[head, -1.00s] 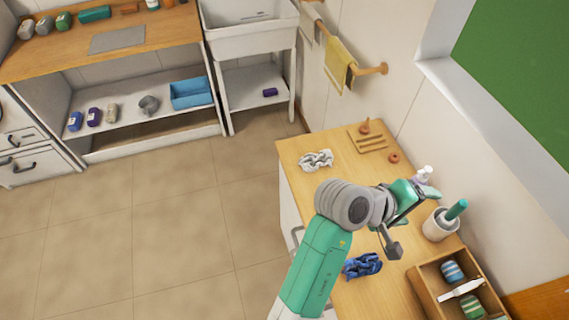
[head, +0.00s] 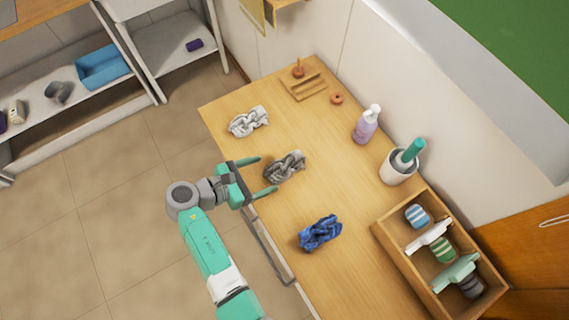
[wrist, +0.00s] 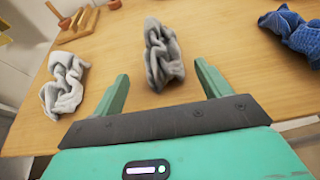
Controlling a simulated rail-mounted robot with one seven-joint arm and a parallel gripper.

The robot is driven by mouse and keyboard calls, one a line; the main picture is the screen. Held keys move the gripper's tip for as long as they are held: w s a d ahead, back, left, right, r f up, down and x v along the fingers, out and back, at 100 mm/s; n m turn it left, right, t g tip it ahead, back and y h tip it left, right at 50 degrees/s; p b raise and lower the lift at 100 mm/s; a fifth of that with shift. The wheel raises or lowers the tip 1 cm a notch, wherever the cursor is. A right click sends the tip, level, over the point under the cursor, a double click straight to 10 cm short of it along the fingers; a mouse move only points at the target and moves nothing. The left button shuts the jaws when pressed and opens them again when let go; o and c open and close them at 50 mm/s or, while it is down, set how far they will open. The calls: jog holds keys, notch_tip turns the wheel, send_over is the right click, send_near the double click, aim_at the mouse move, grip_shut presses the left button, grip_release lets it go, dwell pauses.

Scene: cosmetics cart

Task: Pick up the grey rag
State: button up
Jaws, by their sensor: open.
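The grey rag (head: 285,167) lies crumpled on the wooden counter, between a white rag and a blue rag. My gripper (head: 262,175) is open at the counter's left edge, its two green fingers pointing at the grey rag. In the wrist view the grey rag (wrist: 161,54) is ahead of the gap between the open fingers (wrist: 163,85), roughly centred. The gripper holds nothing.
The white rag (head: 248,121) and the blue rag (head: 320,233) lie to either side on the counter (head: 350,185). Behind are a lotion bottle (head: 366,124), a white cup (head: 398,167) and a wooden box (head: 395,252). A wooden rack (head: 303,86) stands at the far end.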

aim_at(270, 174)
jog(key=x, duration=0.4)
jog(key=shift+s+d+f, duration=0.15)
jog(key=shift+s+d, duration=0.1)
jog(key=shift+d, duration=0.1)
jog(key=shift+w+d, duration=0.2)
jog(key=shift+w, duration=0.05)
jog(key=c, duration=1)
